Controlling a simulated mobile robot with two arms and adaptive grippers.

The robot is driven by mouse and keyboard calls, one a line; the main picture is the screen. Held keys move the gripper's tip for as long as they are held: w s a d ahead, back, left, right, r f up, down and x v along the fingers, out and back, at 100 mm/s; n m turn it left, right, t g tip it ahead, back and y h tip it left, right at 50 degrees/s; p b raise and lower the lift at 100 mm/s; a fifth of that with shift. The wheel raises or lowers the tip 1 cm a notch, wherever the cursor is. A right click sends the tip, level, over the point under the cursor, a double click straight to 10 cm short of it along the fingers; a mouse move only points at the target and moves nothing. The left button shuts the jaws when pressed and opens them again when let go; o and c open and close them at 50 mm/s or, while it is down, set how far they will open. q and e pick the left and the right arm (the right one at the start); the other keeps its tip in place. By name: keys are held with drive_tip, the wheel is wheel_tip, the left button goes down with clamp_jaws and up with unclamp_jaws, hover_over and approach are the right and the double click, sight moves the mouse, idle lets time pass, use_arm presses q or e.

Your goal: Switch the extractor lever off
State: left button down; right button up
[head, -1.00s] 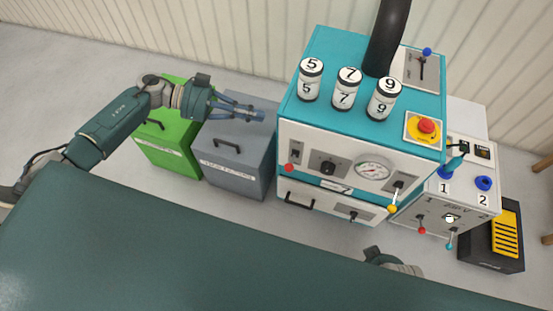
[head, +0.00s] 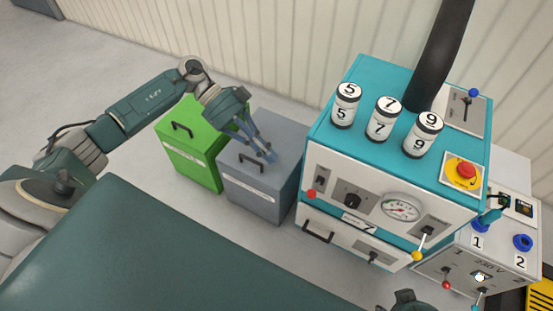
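A lever with a blue knob (head: 474,93) stands on a grey plate (head: 485,120) at the back right of the teal machine's top (head: 350,140), beside a thick black duct (head: 440,55). It looks like the extractor lever; its label cannot be read. My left gripper (head: 268,154) is above the grey bin, well left of the machine and far from this lever. Its fingers point down to the right and hold nothing visible. Their spacing is unclear. My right gripper is not in view; only a dark part of my arm shows at the bottom edge.
Numbered jars (head: 383,119) and a red emergency button (head: 466,171) stand on the machine top. A green bin (head: 190,150) and a grey bin (head: 250,185) are left of it. A white power box (head: 500,260) is at right. Floor in front is clear.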

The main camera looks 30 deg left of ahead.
use_arm(q)
drive_tip(key=b, duration=0.2)
approach(308, 194)
drive_tip(key=x, duration=0.5)
drive_tip(key=shift+x, duration=0.85)
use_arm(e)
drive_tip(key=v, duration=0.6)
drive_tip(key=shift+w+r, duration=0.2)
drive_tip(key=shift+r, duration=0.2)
use_arm(q)
drive_tip(key=shift+a+f+p, duration=0.1)
drive_tip(key=shift+f+p, duration=0.05)
drive_tip(key=shift+p, duration=0.15)
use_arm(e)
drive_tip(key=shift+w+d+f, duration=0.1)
use_arm(q)
drive_tip(key=f+m+t+p, duration=0.1)
drive_tip(key=s+f+m+t, duration=0.1)
drive_tip(key=f+t, duration=0.1)
drive_tip(key=f+m+t+p, duration=0.1)
drive_tip(key=shift+s+f+p, duration=0.3)
drive_tip(key=shift+s+p, duration=0.05)
drive_tip(key=shift+s, duration=0.05)
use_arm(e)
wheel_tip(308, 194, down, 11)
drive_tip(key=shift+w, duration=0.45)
